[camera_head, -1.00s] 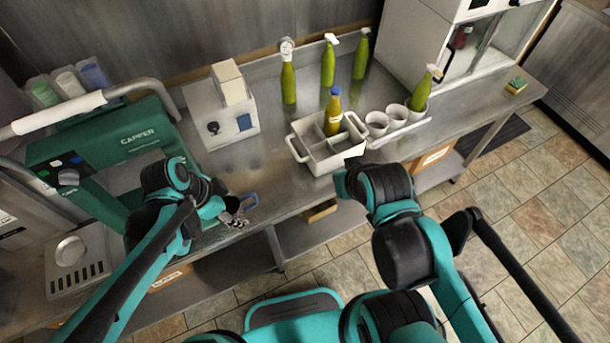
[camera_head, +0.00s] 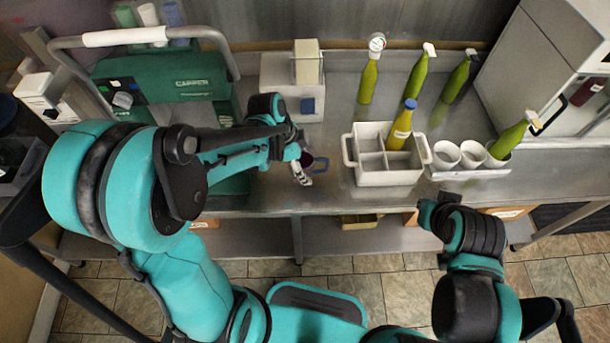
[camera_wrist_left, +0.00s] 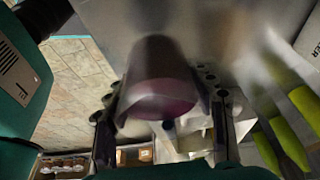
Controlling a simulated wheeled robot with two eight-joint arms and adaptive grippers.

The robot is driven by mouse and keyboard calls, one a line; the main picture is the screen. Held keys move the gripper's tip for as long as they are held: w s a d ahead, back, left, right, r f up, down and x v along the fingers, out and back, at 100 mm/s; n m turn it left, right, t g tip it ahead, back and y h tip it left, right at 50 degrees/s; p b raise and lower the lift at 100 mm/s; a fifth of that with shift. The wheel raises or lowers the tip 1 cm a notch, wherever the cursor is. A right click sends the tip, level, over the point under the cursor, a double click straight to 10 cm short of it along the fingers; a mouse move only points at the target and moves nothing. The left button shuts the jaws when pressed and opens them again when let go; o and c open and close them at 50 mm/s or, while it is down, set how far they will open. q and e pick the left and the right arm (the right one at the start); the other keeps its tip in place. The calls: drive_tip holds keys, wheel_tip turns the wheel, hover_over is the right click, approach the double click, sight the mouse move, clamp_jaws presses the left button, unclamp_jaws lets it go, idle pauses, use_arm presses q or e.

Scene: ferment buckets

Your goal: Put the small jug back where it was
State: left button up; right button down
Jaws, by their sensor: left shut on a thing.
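The small jug (camera_wrist_left: 160,85) is in the middle of the left wrist view, blurred, with a grey body and a dark purple inside or contents. I cannot tell whether the jug touches the counter. My right arm's end (camera_head: 430,213) is in front of the counter; its fingers are unclear.
A green capper machine (camera_head: 165,80) stands behind left, beside a white device (camera_head: 290,95). A divided white crate (camera_head: 388,178) with a yellow-green bottle (camera_head: 401,128) is right of my left gripper. White cups (camera_head: 446,155) and several green bottles (camera_head: 369,80) stand further right.

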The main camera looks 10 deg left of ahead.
use_arm(q)
drive_tip(key=shift+w+a+f, duration=0.2)
drive_tip(key=shift+w+f, duration=0.15)
drive_tip(key=shift+f, duration=0.1)
drive_tip(key=shift+f+b, duration=0.8)
drive_tip(key=shift+f, duration=1)
drive_tip(key=o, duration=0.9)
drive_tip(key=shift+f, duration=0.2)
drive_tip(key=o, duration=0.5)
drive_tip(key=shift+c, duration=0.2)
drive_tip(key=shift+r, duration=0.1)
drive_tip(key=shift+r, duration=0.1)
